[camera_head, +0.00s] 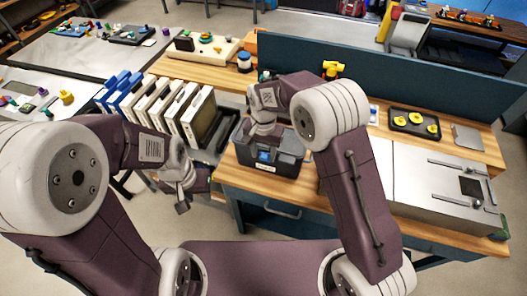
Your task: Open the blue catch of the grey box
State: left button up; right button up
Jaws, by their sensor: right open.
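The dark grey box (286,164) stands upright on the wooden bench, near its front left corner. Its blue catch (264,156) shows on the front face, above a pale label. My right gripper (264,136) is over the box, close above the catch, and is open. My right wrist hides part of the box top, and I cannot tell whether a finger touches the box or the catch. My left gripper (184,207) hangs low to the left of the bench, away from the box. Its fingers are too small to read clearly.
A row of white and blue upright panels (168,105) stands in a dark rack left of the box. A black tray (415,123) with yellow parts lies at the right. A grey panel (420,185) covers the bench's right side. A blue backboard (440,85) runs behind.

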jog(key=shift+d+f, duration=0.1)
grip_shut()
jog(key=s+a+f+t+h+b, duration=0.1)
jog(key=t+b, duration=0.6)
jog(key=b, duration=1.6)
jog(key=s+f+t+h+b, duration=0.4)
jog(key=t+b, duration=0.3)
jog(key=b, duration=1.7)
jog(key=shift+a+f, duration=0.4)
jog(key=shift+f, duration=0.4)
grip_release()
